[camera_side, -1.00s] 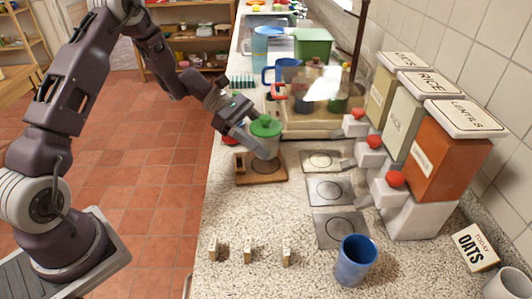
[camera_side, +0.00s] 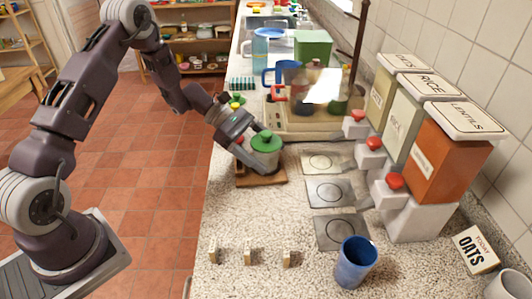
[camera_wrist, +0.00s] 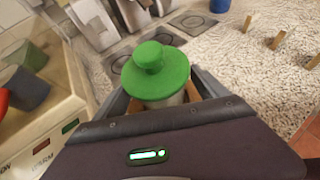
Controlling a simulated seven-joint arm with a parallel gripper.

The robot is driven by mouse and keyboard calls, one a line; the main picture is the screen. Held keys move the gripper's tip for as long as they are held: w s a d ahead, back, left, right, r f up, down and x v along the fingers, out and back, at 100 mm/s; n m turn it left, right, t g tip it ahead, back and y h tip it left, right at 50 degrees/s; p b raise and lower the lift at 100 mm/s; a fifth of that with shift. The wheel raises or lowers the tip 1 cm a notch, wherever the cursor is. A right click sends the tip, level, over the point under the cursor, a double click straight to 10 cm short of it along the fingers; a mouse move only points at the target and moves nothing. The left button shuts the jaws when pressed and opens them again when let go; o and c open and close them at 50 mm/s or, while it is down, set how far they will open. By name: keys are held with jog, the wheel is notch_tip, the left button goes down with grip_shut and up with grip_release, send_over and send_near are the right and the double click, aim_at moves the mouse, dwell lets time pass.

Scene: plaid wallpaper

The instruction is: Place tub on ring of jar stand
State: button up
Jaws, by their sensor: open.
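The tub, pale with a green knobbed lid (camera_side: 266,141), stands roughly upright over the wooden jar stand (camera_side: 277,179) on the counter. It looks to be resting on the stand, but its base and the ring are hidden by my gripper and the tub itself. My gripper (camera_side: 261,160) reaches in from the left, low and tilted, with its fingers open around the tub's body. In the wrist view the green lid (camera_wrist: 157,72) fills the middle, with a grey finger on either side of the tub. Finger contact with the tub is not clear.
Several square plates with ring marks (camera_side: 322,191) lie right of the stand, below red-knobbed dispensers (camera_side: 395,181). A blue cup (camera_side: 355,262) and small upright blocks (camera_side: 248,251) stand nearer. A cream appliance (camera_side: 300,122) is close behind.

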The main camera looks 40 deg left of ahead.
jog(key=v, duration=1.2)
jog(key=s+d+r+m+g+y, duration=0.3)
jog(key=s+d+r+m+y, duration=0.3)
jog(key=s+d+r+m, duration=0.6)
jog(key=s+a+r+m+t+y, duration=0.2)
jog(key=s+m+t+y, duration=0.3)
jog(key=s+m, duration=0.4)
jog(key=s, duration=0.6)
jog(key=shift+s+r+y, duration=0.2)
jog(key=shift+s+y, duration=0.05)
jog(key=shift+y, duration=0.15)
